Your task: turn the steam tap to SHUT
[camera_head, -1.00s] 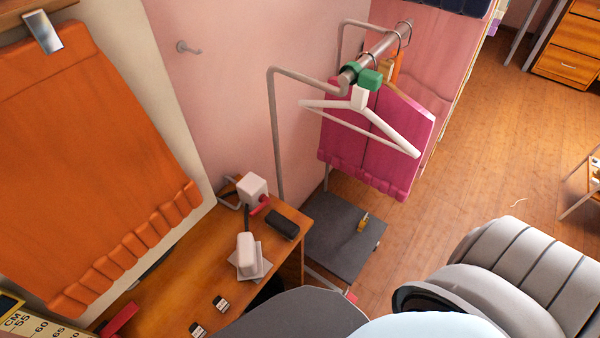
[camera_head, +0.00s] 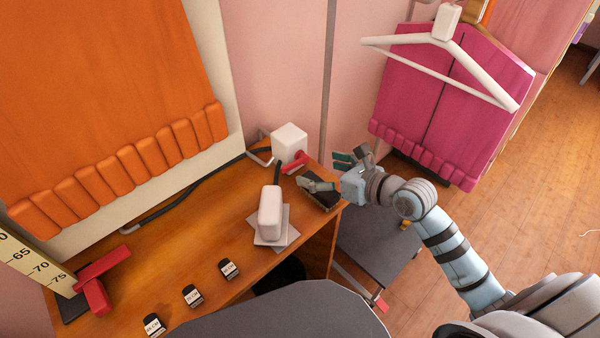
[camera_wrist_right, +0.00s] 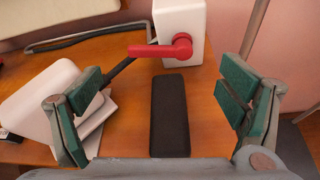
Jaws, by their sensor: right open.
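The steam tap is a red lever (camera_head: 295,161) on a white box (camera_head: 289,141) at the back right corner of the wooden table. In the right wrist view the lever (camera_wrist_right: 160,50) lies level, its handle pointing left from its hub on the box (camera_wrist_right: 180,15). No SHUT mark is readable. My right gripper (camera_head: 325,172) is open and empty, near the tap over the table's right end. In the right wrist view its green-padded fingers (camera_wrist_right: 160,105) are wide apart, with the lever beyond them, apart from both. My left gripper is not in view.
A white iron (camera_head: 270,212) on a pale plate stands left of my gripper. A dark block (camera_wrist_right: 169,115) lies below the jaws. Several small labelled blocks (camera_head: 192,296) sit along the front edge.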

